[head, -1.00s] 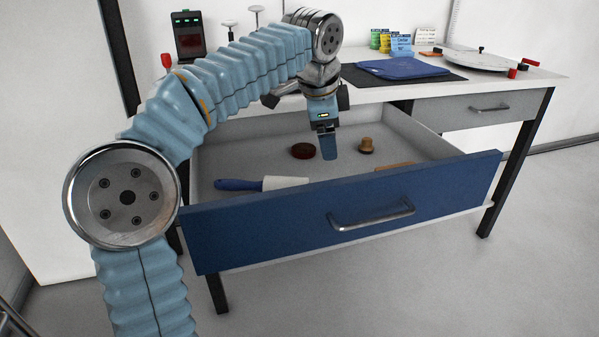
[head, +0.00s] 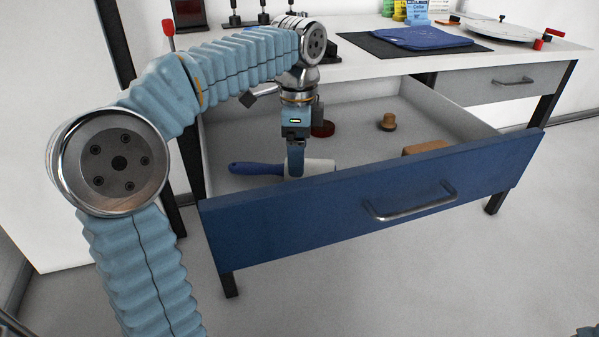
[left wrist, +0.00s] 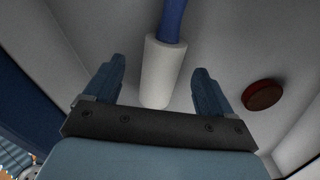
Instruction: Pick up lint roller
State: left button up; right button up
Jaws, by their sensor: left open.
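The lint roller has a blue handle (head: 256,169) and a white roll (head: 320,167). It lies in the open drawer (head: 375,210), near the drawer's front panel. My left gripper (head: 295,172) points down over the roller, by the join of handle and roll. It also shows in the left wrist view (left wrist: 157,85), with its blue fingers apart. There the white roll (left wrist: 161,72) lies between the fingers, and the handle (left wrist: 173,20) runs up out of the picture. I cannot tell how far the fingertips are above the drawer floor. My right gripper is not in view.
A dark red round piece (head: 324,129) lies in the drawer behind my gripper. A wooden knob-like piece (head: 387,122) and a brown block (head: 425,147) lie further right. The drawer's front panel stands close by. The table top (head: 350,64) is above and behind.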

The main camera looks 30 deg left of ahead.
pick_arm(q)
jog(key=f, duration=0.4)
jog(key=shift+w+f, duration=0.15)
jog(key=shift+w, duration=0.15)
jog(key=shift+d, duration=0.1)
jog(key=c, duration=1.2)
